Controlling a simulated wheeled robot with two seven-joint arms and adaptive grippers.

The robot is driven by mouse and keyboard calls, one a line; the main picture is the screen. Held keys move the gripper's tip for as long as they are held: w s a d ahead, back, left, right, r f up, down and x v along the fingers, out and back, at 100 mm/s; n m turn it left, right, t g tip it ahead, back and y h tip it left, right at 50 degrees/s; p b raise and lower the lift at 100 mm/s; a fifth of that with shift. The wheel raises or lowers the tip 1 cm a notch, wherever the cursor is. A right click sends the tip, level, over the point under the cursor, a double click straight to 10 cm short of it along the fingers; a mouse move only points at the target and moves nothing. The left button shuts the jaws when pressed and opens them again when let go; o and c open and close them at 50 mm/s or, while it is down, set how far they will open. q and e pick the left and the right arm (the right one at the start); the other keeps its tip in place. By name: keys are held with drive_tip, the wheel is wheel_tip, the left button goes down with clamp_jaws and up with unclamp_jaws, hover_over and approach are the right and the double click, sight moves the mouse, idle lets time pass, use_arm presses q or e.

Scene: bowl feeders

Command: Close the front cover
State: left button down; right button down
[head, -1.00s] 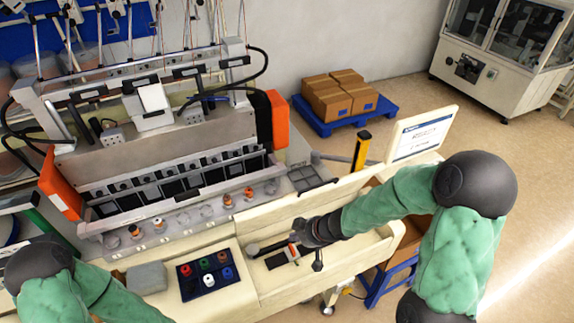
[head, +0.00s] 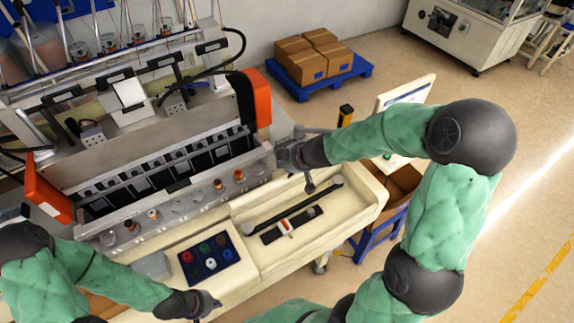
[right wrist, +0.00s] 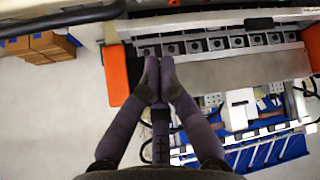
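The long grey front cover (head: 256,166) runs along the front of the bowl feeder machine, below the row of dark slots. I cannot tell how far it is open. My right gripper (head: 284,156) is at the cover's right end in the head view; contact is unclear. In the right wrist view my right gripper (right wrist: 159,64) has its fingertips together with nothing seen between them, near the orange side panel (right wrist: 118,75). My left gripper (head: 206,302) is low in the head view, in front of the machine's ledge and away from the cover; its finger opening is unclear.
A monitor (head: 405,92) stands to the right. Boxes on a blue pallet (head: 330,82) stand behind, with open floor around them.

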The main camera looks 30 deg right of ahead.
sight(286, 179)
drive_tip(key=b+x, duration=0.3)
drive_tip(key=x, duration=0.3)
drive_tip(key=shift+s+f, duration=0.1)
drive_tip(key=shift+f, duration=0.1)
drive_tip(key=shift+s+d+f+b, duration=0.25)
drive_tip(key=shift+s+d+b, duration=0.35)
drive_tip(key=shift+s+d, duration=0.55)
drive_tip(key=shift+s, duration=0.45)
drive_tip(key=shift+w, duration=0.1)
